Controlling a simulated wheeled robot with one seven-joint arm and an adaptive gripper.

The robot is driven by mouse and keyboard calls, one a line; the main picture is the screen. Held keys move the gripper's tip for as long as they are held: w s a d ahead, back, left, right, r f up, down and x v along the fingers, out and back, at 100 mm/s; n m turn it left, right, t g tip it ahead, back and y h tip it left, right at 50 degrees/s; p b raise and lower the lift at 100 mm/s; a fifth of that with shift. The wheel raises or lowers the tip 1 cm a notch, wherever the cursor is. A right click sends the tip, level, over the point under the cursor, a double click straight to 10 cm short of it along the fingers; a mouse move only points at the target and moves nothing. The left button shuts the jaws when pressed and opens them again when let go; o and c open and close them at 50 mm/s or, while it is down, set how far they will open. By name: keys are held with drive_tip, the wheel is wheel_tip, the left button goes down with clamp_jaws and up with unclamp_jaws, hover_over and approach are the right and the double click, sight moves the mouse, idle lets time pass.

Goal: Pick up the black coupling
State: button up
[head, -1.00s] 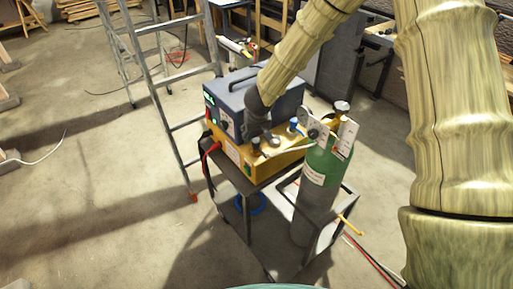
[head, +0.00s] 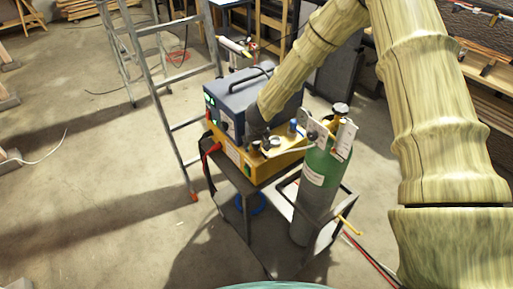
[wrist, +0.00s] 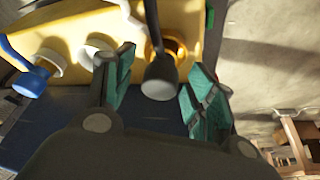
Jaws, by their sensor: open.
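The black coupling (wrist: 160,80) stands in the wrist view between the two green-padded fingers of my gripper (wrist: 157,68). It has a dark rounded end and a thin dark stem or hose, with an orange ring socket behind it. My gripper is open, with a visible gap between the coupling and each finger. In the head view my gripper (head: 262,136) is low over the front of the yellow unit (head: 262,165). The coupling is hard to tell apart from the dark gripper there.
A blue coupling (wrist: 31,82) and a white one (wrist: 97,50) are to the left in the wrist view. A blue machine (head: 235,95) sits on the yellow unit. A green-topped gas cylinder (head: 318,165) stands close right. A ladder (head: 165,90) stands left.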

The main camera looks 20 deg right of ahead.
drive_tip(key=shift+w+f, duration=0.1)
drive_tip(key=shift+f, duration=0.05)
drive_tip(key=c, duration=1.2)
